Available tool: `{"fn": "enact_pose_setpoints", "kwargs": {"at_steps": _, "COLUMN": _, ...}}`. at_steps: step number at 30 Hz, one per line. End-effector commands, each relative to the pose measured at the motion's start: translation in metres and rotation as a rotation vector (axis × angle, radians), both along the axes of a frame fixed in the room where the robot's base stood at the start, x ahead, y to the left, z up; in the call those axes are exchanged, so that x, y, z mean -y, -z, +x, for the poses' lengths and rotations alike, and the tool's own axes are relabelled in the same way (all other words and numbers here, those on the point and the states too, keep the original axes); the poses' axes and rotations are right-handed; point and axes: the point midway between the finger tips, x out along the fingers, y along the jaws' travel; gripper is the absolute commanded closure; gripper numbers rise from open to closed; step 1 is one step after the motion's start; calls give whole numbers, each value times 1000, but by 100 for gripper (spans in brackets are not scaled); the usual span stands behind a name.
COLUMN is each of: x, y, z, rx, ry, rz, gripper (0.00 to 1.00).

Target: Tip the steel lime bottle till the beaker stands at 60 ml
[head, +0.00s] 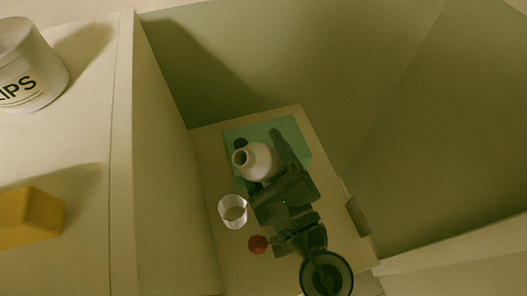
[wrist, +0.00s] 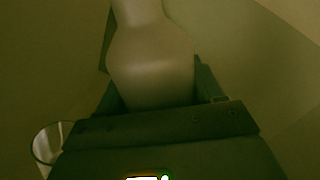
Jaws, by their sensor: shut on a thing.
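A pale, plain bottle (head: 262,162) with a round open mouth is held in my gripper (head: 260,148), which is shut on its body. No lime marking shows on it. Its mouth points left in the head view, so it looks tilted; how far is unclear. The bottle's body (wrist: 152,70) fills the middle of the wrist view between the fingers. A clear beaker (head: 232,212) stands below and left of the bottle in the head view, with a little darker content low in it. Its rim (wrist: 42,135) shows at the wrist view's left. No stream and no readable scale are visible.
Walls rise at left and behind. A white jar (head: 30,65) and a yellow block (head: 28,217) stand on the left ledge.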

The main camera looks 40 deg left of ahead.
Motion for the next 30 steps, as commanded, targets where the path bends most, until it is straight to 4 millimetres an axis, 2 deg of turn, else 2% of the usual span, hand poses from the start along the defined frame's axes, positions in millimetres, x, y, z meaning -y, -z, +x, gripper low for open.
{"fn": "enact_pose_setpoints", "kwargs": {"at_steps": 30, "x": -1, "y": 1, "z": -1, "rx": 91, "ry": 0, "rz": -37, "gripper": 76}}
